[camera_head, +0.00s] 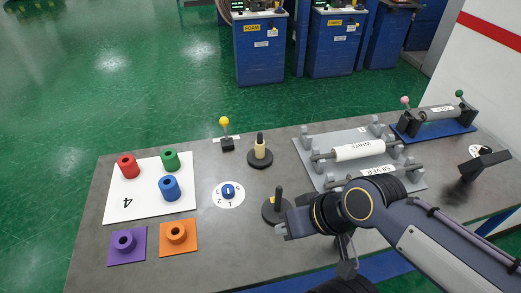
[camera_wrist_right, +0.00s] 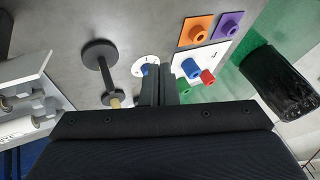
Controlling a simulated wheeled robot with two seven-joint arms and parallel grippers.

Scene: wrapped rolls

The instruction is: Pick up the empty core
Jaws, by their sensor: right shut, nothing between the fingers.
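I cannot tell for sure which thing is the empty core. A small tan tube (camera_head: 260,151) sits on a black post with a round base at the middle of the table; a tan part also shows in the right wrist view (camera_wrist_right: 115,103). A nearer black stand (camera_head: 278,204) has a bare upright post with a small yellow mark at its base. My right gripper (camera_head: 281,231) is just in front of this nearer stand, shut and empty. Its closed fingers show in the right wrist view (camera_wrist_right: 158,84). My left gripper is not seen.
Colored cylinders stand on a white card (camera_head: 117,207), with purple (camera_head: 113,256) and orange mats in front. A blue-knobbed dial (camera_head: 229,193) lies left of the stands. A grey rack (camera_head: 306,149) holds labelled rolls; a blue rack (camera_head: 459,129) stands right.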

